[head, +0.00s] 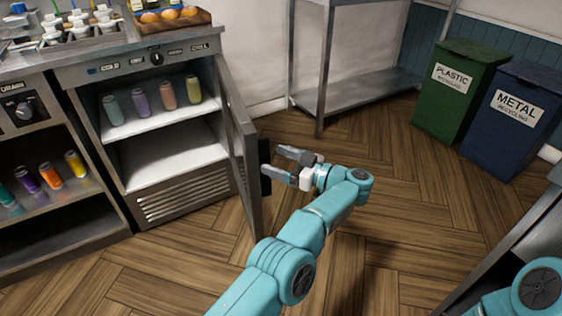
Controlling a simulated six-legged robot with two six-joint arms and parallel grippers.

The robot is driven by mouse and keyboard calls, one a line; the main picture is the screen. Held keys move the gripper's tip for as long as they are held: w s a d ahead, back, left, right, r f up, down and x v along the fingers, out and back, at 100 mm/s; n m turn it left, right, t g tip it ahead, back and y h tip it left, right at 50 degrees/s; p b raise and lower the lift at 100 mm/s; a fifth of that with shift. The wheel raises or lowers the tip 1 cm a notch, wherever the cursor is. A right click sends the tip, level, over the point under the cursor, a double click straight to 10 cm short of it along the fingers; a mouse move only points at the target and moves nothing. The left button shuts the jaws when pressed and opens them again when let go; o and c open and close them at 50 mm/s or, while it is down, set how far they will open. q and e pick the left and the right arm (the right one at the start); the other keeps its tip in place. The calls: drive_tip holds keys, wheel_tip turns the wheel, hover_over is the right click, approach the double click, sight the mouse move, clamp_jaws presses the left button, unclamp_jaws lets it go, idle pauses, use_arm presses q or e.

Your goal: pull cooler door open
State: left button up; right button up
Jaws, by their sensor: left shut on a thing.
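The cooler (185,205) stands at the left under the counter, with its interior exposed. Its door (238,150) is swung well open on the right side, seen nearly edge-on. A dark handle (265,182) is on the door's outer face. My left gripper (274,160) is at this handle, to the right of the door, and is shut on it. The exact finger contact is partly hidden. A turquoise part of my right arm shows at the bottom right, but its gripper is out of view.
Several pastel cans (168,95) stand on the cooler's upper shelf. An open shelf with cans (52,175) is at the left. A metal rack (360,88) and green (455,95) and blue (510,125) bins stand behind. Wooden floor around the door is clear.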

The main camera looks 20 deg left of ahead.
use_arm(q)
drive_tip(key=shift+w+a+r, duration=0.25)
wheel_tip(320, 180, up, 10)
drive_tip(key=p, duration=0.5)
drive_tip(key=shift+s+r, duration=0.1)
drive_tip(key=shift+r, duration=0.1)
drive_tip(key=r+p, duration=0.5)
drive_tip(key=r, duration=0.1)
drive_tip(key=r+p, duration=0.3)
drive_tip(key=shift+s+d+r+p, duration=0.1)
drive_tip(key=shift+s+d+p, duration=0.05)
drive_tip(key=shift+d+p, duration=0.15)
drive_tip(key=shift+c, duration=1.3)
